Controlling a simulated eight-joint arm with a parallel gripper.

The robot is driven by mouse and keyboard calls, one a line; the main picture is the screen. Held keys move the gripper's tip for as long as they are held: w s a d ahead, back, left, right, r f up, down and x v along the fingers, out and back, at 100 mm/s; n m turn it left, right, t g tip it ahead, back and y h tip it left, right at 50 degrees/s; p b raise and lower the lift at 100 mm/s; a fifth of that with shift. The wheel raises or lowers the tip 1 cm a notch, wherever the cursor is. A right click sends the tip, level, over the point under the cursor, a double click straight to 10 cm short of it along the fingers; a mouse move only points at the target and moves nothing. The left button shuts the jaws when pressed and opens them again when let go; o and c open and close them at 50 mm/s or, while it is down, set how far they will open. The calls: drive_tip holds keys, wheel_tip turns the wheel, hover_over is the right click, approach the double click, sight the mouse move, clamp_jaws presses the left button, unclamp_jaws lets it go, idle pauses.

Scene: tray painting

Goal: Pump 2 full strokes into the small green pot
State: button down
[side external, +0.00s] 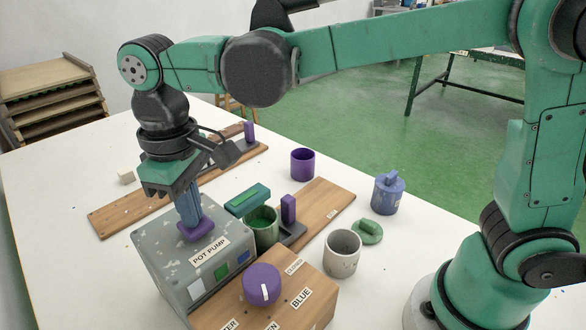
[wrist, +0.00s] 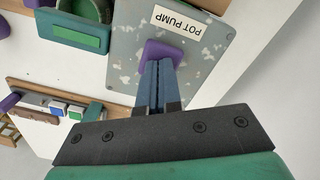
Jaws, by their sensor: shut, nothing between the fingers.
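The grey pump box (side external: 170,250), labelled POT PUMP, has a purple plunger (side external: 196,231) on top. My gripper (side external: 191,217) is shut and empty, fingertips pointing down at the plunger, seemingly touching it. In the wrist view the fingertips (wrist: 158,66) overlap the purple plunger (wrist: 158,50). How far the plunger is pressed I cannot tell. The green pot (side external: 262,236) stands beside the pump, under or beside a green bar (side external: 247,199); it also shows in the wrist view (wrist: 66,14). Its inside looks green; its fill level is unclear.
A wooden box (side external: 290,305) in front carries a purple knob (side external: 262,284) and labels including BLUE. A grey pot (side external: 342,252), a purple pot (side external: 302,164), a blue lidded pot (side external: 388,194) and a green lid (side external: 367,232) stand to the right. Wooden boards (side external: 120,212) lie behind.

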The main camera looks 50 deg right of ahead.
drive_tip(key=shift+r, duration=2.4)
drive_tip(key=shift+f, duration=0.35)
drive_tip(key=shift+f, duration=2.15)
drive_tip(key=shift+r, duration=2.5)
drive_tip(key=shift+r, duration=2.5)
